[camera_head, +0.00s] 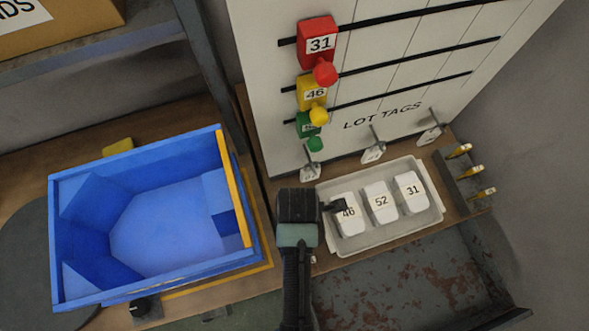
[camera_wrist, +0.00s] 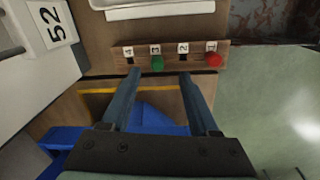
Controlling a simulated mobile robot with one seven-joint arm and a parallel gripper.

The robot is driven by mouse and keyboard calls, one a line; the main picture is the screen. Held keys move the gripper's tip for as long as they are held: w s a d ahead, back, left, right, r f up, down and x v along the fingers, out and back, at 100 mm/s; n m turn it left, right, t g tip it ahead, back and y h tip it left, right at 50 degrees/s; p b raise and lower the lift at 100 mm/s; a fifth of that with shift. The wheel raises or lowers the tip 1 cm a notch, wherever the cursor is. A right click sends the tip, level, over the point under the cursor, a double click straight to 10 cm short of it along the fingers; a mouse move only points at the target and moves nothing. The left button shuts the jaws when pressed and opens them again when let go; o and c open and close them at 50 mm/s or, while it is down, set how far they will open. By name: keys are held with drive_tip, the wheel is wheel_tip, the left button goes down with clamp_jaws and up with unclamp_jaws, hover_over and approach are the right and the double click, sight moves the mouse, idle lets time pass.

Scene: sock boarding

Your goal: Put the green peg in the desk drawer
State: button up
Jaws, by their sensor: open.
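The green peg (camera_wrist: 157,64) stands in the slot marked 3 of a small wooden strip (camera_wrist: 170,54) in the wrist view. My gripper (camera_wrist: 159,76) is open and empty, its two fingers on either side of the green peg's line, slightly nearer the camera. Whether the fingertips reach around the peg is hard to tell. In the head view my arm hides the strip and the peg. A grey, rust-stained tray-like space (camera_head: 385,285), which looks like the open desk drawer, lies right of my arm. Part of its rusty floor shows in the wrist view (camera_wrist: 258,20).
A red peg (camera_wrist: 213,60) stands in slot 1. A white tray (camera_head: 385,243) of numbered blocks sits on the desk beside my gripper. A blue bin (camera_head: 85,290) stands at left. The lot-tag board (camera_head: 375,85) rises behind, with red, yellow and green tags.

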drive_tip(key=shift+w+a+f+p, duration=0.1)
drive_tip(key=shift+w+f+p, duration=0.1)
drive_tip(key=shift+f, duration=1.1)
drive_tip(key=shift+w+a+f+p, duration=0.1)
drive_tip(key=shift+w+f+p, duration=0.1)
drive_tip(key=shift+f, duration=1.1)
drive_tip(key=shift+c, duration=0.3)
clamp_jaws()
